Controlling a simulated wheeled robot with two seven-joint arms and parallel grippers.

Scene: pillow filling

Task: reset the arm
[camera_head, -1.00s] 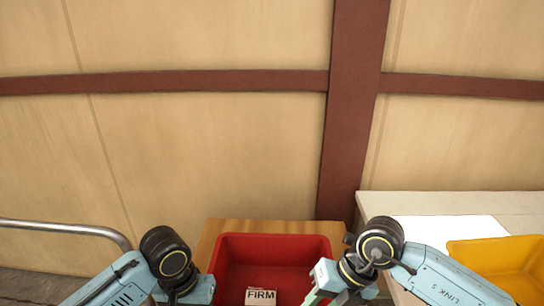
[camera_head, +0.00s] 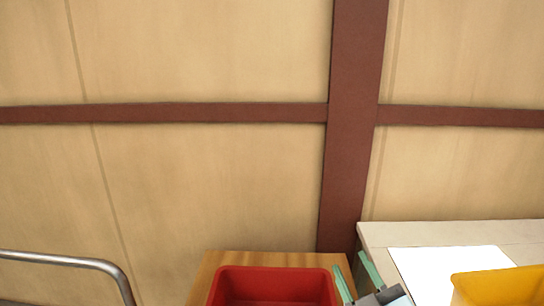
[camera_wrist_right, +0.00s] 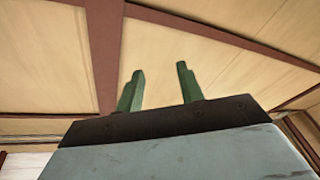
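My right gripper (camera_head: 356,274) shows at the bottom of the head view, at the right edge of the red bin (camera_head: 275,271). Its two green fingers point up and stand apart with nothing between them. The right wrist view also shows the right gripper (camera_wrist_right: 160,72) open and empty, with the wall behind its fingertips. My left arm and left gripper are outside the head view. Only the back part of the red bin shows, and what lies lower in it is cut off by the frame.
The red bin stands on a wooden surface (camera_head: 219,264). At the right, a pale table (camera_head: 380,236) holds a white sheet (camera_head: 440,262) and a yellow bin (camera_head: 500,287). A metal rail (camera_head: 70,261) is at the lower left. A panelled wall (camera_head: 200,190) closes the back.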

